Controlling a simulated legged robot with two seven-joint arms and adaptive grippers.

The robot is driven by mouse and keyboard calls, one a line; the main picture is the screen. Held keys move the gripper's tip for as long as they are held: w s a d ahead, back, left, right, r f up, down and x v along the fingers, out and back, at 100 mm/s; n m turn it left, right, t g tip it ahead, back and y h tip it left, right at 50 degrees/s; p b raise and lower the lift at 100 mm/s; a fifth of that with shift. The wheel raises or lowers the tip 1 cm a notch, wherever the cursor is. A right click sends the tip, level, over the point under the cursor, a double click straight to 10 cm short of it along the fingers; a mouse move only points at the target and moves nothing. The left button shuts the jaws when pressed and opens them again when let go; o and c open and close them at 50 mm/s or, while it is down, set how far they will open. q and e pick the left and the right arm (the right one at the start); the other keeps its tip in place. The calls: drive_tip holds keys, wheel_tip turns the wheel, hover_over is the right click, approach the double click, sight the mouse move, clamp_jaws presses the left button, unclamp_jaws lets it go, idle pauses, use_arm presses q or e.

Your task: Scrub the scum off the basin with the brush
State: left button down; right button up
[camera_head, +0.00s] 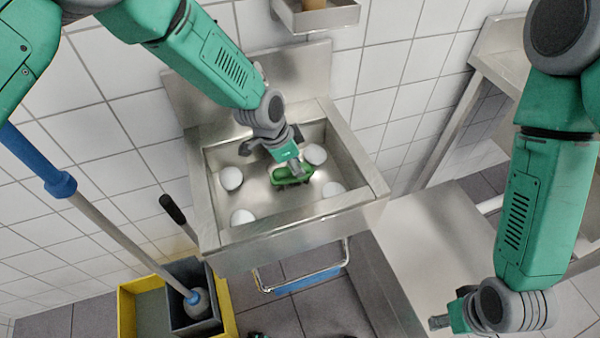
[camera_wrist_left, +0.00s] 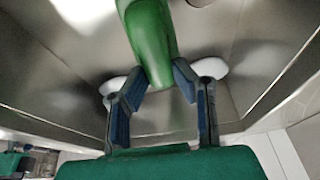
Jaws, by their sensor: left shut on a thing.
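The steel basin (camera_head: 215,222) is mounted on the tiled wall. Several round white patches lie in it: at the left (camera_head: 231,178), the front left (camera_head: 242,217), the right (camera_head: 332,190) and the back right (camera_head: 315,154). My left gripper (camera_head: 291,170) is down inside the basin, shut on the green brush (camera_head: 283,177). The left wrist view shows the brush (camera_wrist_left: 150,40) between both fingers (camera_wrist_left: 155,85), with a white patch (camera_wrist_left: 210,66) behind. The bristles are hidden. My right gripper (camera_head: 448,318) hangs outside the basin at lower right; its finger opening is unclear.
A mop (camera_head: 125,240) with a blue handle stands in a yellow and grey bucket (camera_head: 130,305) at lower left. A steel counter (camera_head: 420,235) is right of the basin. A small steel shelf (camera_head: 320,18) hangs above it. A blue item (camera_head: 310,280) hangs below the basin.

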use_arm(q)
drive_tip(key=shift+w+a, duration=0.1)
drive_tip(key=shift+w, duration=0.2)
drive_tip(key=shift+r, duration=0.1)
drive_tip(key=shift+r+p, duration=2.1)
drive_tip(key=shift+r, duration=0.95)
drive_tip(key=shift+r, duration=0.1)
wheel_tip(320, 180, up, 3)
drive_tip(key=shift+f+p, duration=0.1)
drive_tip(key=shift+p, duration=1)
